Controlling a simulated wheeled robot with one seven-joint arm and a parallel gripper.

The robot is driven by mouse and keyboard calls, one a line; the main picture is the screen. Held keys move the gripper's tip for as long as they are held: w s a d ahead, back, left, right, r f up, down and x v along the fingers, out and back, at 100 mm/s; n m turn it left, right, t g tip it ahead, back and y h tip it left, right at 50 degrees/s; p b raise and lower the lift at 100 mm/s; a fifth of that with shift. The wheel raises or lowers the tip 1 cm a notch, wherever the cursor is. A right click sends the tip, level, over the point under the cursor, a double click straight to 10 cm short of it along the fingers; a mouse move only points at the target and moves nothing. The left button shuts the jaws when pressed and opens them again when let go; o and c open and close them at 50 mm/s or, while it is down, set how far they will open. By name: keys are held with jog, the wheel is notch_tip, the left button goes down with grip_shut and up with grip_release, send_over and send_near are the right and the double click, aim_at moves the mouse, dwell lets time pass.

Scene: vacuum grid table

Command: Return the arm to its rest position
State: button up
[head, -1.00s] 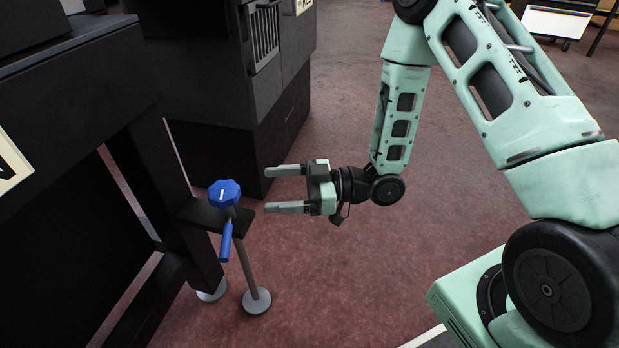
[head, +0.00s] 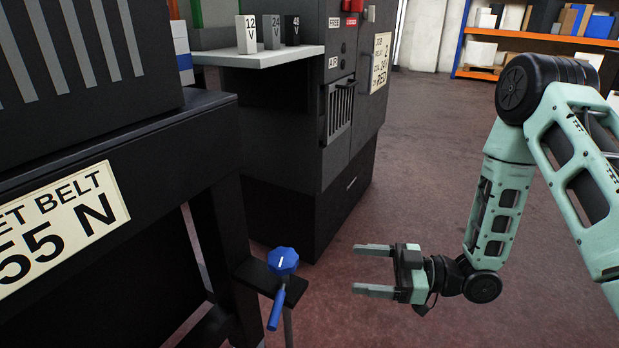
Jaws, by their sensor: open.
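My gripper (head: 375,270) is at the lower middle of the head view, at the end of my pale green arm (head: 497,200). Its two grey fingers point left and stand apart with nothing between them. The arm hangs down from a raised elbow at the right. A blue knob with a handle (head: 284,261) sits on a small black bracket to the left of the fingertips, with a visible gap between them.
A dark machine frame (head: 215,170) with a force label fills the left. Behind it stands a dark cabinet (head: 310,200) beside a pale shelf (head: 255,56) holding small voltage-marked blocks. Orange racks (head: 540,38) stand at the back right. The reddish floor around the gripper is clear.

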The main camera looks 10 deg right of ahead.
jog(key=w+a+r+m+h+p, duration=0.15)
jog(key=a+r+h, duration=0.35)
jog(key=h, duration=0.7)
jog(key=s+r+m+g+h, duration=0.25)
jog(key=s+r, duration=0.25)
jog(key=s, duration=0.5)
jog(key=s+r+m+g+h, duration=0.25)
jog(key=s+r, duration=0.25)
jog(key=s, duration=0.6)
notch_tip(320, 180, up, 38)
jog(key=p, duration=3.8)
jog(key=shift+d+f+g+y+p, duration=0.2)
jog(key=shift+f+g+y+p, duration=0.1)
jog(key=shift+p, duration=0.1)
jog(key=shift+w, duration=0.1)
